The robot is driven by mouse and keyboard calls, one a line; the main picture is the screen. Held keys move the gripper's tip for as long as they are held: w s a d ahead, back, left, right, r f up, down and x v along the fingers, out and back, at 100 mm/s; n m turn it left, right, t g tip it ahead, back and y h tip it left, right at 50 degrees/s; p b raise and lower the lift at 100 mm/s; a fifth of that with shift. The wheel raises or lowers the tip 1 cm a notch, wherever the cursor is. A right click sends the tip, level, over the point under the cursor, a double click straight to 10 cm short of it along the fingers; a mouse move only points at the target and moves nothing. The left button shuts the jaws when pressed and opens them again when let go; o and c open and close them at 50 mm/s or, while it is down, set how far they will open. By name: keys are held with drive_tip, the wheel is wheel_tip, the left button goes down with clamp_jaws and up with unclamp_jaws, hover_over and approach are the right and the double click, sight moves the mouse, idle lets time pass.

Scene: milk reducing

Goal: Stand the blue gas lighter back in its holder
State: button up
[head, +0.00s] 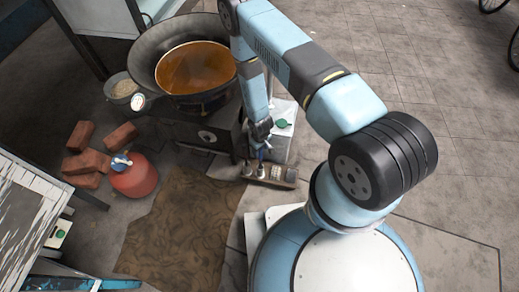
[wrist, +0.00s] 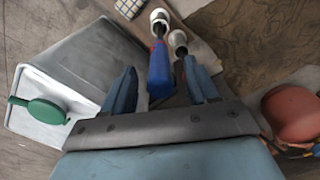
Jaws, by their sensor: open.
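The blue gas lighter (wrist: 160,72) shows in the wrist view between the two fingers of my gripper (wrist: 159,76). Its dark, narrow end points at a white cup-like piece (wrist: 160,20), which looks like the holder; how deep it sits there I cannot tell. My gripper is open, with a gap visible on both sides of the lighter. In the head view, my gripper (head: 257,148) is low over a small board with several items (head: 288,181), and the lighter is small and partly hidden there.
A second pale piece with a dark stem (wrist: 178,42) stands close beside the lighter. A white can with a green cap (wrist: 40,110) is to the left, and a red gas cylinder (wrist: 292,112) to the right. A large wok (head: 160,48) stands behind, on a dark stove.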

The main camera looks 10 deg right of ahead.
wheel_tip(320, 180, up, 13)
drive_tip(key=shift+r, duration=0.15)
idle(0.4)
drive_tip(key=shift+r, duration=0.1)
idle(0.4)
wheel_tip(320, 180, up, 9)
idle(0.9)
idle(0.3)
